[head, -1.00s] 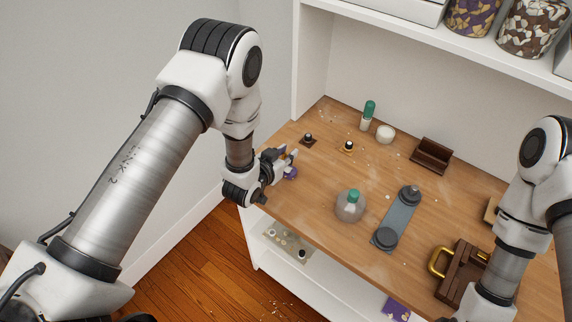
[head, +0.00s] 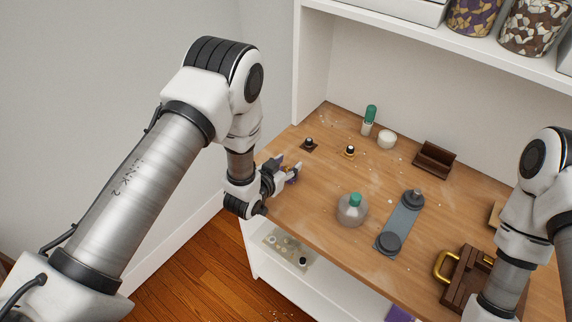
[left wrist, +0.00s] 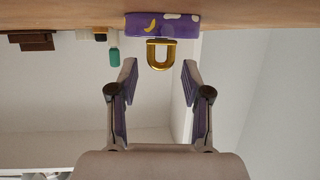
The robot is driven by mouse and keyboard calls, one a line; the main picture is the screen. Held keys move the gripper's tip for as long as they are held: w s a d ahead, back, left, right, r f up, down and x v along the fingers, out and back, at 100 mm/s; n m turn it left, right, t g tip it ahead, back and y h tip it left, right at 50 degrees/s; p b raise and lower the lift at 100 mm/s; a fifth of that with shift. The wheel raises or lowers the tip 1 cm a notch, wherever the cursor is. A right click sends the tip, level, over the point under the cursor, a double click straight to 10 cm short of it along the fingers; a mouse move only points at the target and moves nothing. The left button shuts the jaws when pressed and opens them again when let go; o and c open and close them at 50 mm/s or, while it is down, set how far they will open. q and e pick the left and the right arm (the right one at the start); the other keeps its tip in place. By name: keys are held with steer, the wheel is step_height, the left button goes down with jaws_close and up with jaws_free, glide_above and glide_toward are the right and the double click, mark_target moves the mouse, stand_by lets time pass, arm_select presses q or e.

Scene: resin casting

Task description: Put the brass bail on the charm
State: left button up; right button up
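The charm (left wrist: 180,24) is a purple block with yellow and white flecks, resting on the tabletop in the left wrist view, where the table is at the top. It also shows, small and partly hidden, in the head view (head: 292,179). The brass bail (left wrist: 158,56) is a gold U-shaped loop against the charm's face; I cannot tell whether it is fixed there. My left gripper (head: 289,164) is at the table's left edge. In the left wrist view, its fingers (left wrist: 159,70) are apart on either side of the bail, touching neither side. My right gripper is out of view.
A round flask with a green cap (head: 351,210) and a grey stand (head: 402,222) are right of my left gripper. Small dark-based items (head: 309,145), a green-capped bottle (head: 369,121), a white jar (head: 387,139) and a brown holder (head: 434,160) stand behind. A brown case (head: 466,278) sits right.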

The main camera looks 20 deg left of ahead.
arm_select(q)
steer(key=shift+s+d+f, duration=0.1)
steer(key=shift+s+f, duration=0.25)
steer(key=shift+f, duration=0.2)
steer(key=shift+r+p, duration=0.35)
steer(key=shift+p, duration=0.1)
steer(key=p+v, duration=0.1)
steer(key=v, duration=0.1)
steer(key=p+v, duration=0.2)
steer(key=shift+r, duration=0.45)
steer(key=p+v, duration=0.2)
steer(key=v, duration=0.5)
steer(key=shift+a, duration=0.2)
steer(key=s+a+f+n+g+y, duration=0.1)
steer(key=s+f+g, duration=0.2)
steer(key=s, duration=0.5)
steer(key=s+a+f+n+g+y, duration=0.1)
steer(key=s+a+f+g, duration=0.1)
steer(key=s+f+g, duration=0.2)
steer(key=s+a+f+n+g, duration=0.1)
steer(key=s+f+g, duration=0.3)
steer(key=s, duration=0.8)
steer(key=shift+s+a+g+y, duration=0.25)
steer(key=shift+a+g+y, duration=0.2)
steer(key=shift+g, duration=0.75)
